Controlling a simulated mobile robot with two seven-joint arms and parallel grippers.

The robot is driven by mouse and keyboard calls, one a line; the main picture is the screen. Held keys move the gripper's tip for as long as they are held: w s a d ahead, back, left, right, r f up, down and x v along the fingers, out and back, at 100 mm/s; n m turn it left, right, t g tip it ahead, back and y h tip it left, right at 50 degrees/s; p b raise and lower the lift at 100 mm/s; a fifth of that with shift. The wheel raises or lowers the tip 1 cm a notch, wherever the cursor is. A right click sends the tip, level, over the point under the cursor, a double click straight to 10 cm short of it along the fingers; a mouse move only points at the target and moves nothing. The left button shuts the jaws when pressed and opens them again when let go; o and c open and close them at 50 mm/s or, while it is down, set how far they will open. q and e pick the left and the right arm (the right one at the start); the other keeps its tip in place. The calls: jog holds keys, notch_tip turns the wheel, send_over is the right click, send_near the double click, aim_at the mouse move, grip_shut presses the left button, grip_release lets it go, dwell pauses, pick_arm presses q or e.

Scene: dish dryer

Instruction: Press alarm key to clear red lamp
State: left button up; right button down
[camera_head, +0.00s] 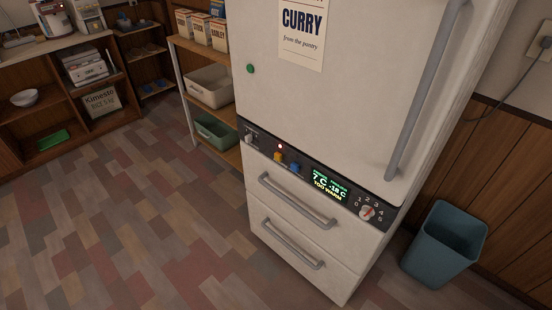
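A white fridge (330,100) stands in the middle of the view with a dark control panel (312,166) across its front. A small red lamp (280,146) is lit on the panel. Just below the lamp is a yellow key (278,157), and to its right a blue key (294,168). Which key is the alarm key cannot be read at this size. A display (331,186) shows 7 C and -18 C in green and "TOO WARM" in yellow. A numbered dial (367,211) sits right of it. Neither of my grippers is in view.
Two drawers (298,225) with bar handles lie below the panel, and a long door handle (425,95) runs above it. A blue bin (445,243) stands right of the fridge. Shelves (190,85) stand left. The floor (130,225) in front is clear.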

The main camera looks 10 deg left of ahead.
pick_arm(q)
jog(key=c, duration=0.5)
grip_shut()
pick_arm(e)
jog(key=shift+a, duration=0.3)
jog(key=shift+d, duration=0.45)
